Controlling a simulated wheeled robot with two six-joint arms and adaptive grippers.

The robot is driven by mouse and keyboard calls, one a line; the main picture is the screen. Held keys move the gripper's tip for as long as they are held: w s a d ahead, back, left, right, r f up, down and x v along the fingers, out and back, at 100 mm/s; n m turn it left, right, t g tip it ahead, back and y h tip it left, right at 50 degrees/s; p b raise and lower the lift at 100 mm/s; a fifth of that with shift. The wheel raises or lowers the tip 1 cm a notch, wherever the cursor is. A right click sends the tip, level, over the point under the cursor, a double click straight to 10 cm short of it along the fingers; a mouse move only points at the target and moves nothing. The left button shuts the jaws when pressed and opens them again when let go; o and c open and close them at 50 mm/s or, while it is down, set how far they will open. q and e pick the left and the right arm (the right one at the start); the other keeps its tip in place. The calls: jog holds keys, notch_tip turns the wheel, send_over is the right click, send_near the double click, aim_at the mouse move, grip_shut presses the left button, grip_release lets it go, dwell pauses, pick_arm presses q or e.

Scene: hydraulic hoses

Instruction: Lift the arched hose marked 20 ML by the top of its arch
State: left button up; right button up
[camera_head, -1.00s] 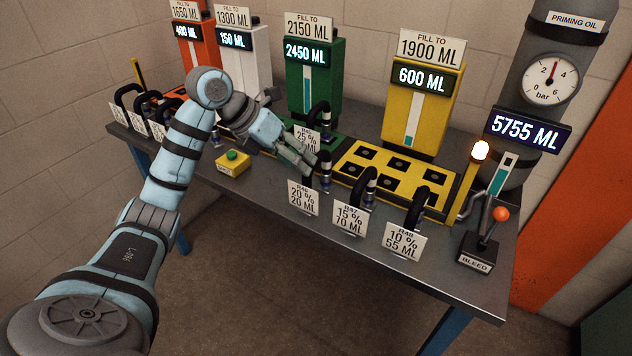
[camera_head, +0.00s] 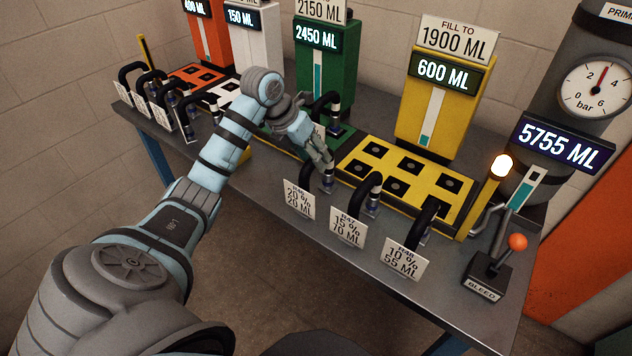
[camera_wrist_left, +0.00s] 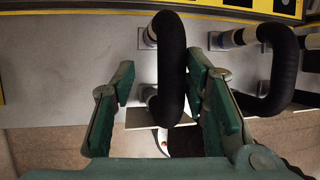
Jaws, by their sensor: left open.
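The black arched hose (camera_head: 305,174) marked 20 ML stands at the front of the bench, with its white tag (camera_head: 299,199) reading 20 % and 20 ML. My left gripper (camera_head: 324,172) is at the top of this arch in the head view and partly hides it. In the left wrist view, the left gripper's green fingers (camera_wrist_left: 160,80) are open, one on each side of a black hose arch (camera_wrist_left: 172,60). The arch runs between them, nearer the right finger; I cannot tell whether it touches. My right gripper is not in view.
To the right stand similar hoses tagged 70 ML (camera_head: 370,187) and 55 ML (camera_head: 421,218). Behind are a yellow socket block (camera_head: 412,202), a yellow tank (camera_head: 428,115) and a green tank (camera_head: 318,75). A bleed lever (camera_head: 489,255) is at the right end.

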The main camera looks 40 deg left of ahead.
pick_arm(q)
jog(key=x, duration=0.5)
jog(key=shift+s, duration=0.15)
jog(key=shift+c, duration=0.9)
grip_shut()
